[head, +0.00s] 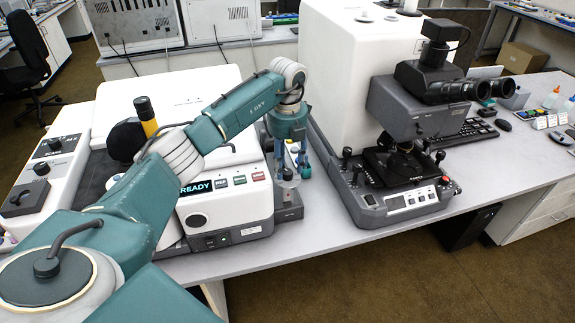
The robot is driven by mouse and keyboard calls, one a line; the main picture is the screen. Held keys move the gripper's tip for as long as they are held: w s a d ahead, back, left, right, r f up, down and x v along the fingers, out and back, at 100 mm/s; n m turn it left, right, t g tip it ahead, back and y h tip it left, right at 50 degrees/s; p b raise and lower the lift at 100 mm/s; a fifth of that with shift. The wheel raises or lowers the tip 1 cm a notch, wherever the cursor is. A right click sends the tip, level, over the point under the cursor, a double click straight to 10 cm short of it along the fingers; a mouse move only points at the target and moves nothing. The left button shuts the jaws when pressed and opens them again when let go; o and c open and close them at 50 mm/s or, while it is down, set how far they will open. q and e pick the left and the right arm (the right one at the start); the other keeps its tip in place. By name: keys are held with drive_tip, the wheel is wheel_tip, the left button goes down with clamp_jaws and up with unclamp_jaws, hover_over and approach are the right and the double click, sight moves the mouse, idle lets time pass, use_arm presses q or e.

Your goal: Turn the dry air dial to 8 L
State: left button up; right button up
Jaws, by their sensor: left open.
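My left arm reaches in from the lower left across the white spectrometer. My left gripper (291,174) points down, open, over the gap between the spectrometer and the microscope. It is just above a small dark grey unit (289,206) on the bench. Something pale and partly clear shows between and behind the fingers. I cannot tell whether they touch it. No dial marked as dry air is readable, and a scale reading of litres cannot be made out. The gripper may hide part of it. My right gripper is not in view.
The white spectrometer (231,205) has a lit READY display (195,187) and several buttons. The microscope (402,165) stands close on the right. A white box with black knobs (55,145) is at the left. The bench front (310,232) is clear.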

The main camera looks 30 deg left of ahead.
use_arm(q)
drive_tip(key=shift+f, duration=0.95)
drive_tip(key=shift+c, duration=0.5)
clamp_jaws()
